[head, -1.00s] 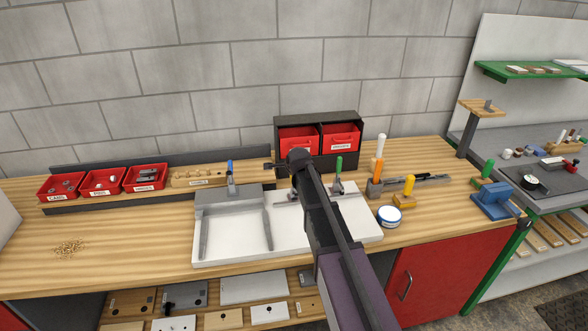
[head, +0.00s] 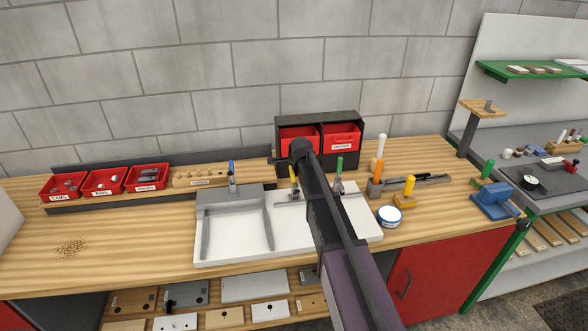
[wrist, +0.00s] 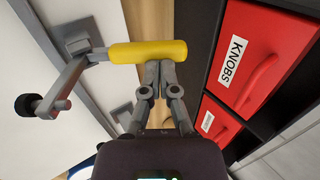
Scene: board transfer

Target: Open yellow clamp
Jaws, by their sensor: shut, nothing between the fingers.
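The yellow clamp shows in the wrist view as a thick yellow handle (wrist: 135,52) on a grey metal lever, with a grey base and a black-tipped spindle at the left. In the head view its yellow handle (head: 294,184) stands roughly upright just left of my arm, which hides part of the clamp. My gripper (wrist: 159,68) is shut with nothing between its fingers. Its fingertips are at the side of the yellow handle, touching it or very close; I cannot tell which.
The clamp stands by a white board (head: 235,240) between a blue-handled clamp (head: 231,168) and a green-handled clamp (head: 339,165). A dark cabinet with red drawers (wrist: 258,55) is close on the right in the wrist view. Another yellow-handled tool (head: 409,186) stands farther right.

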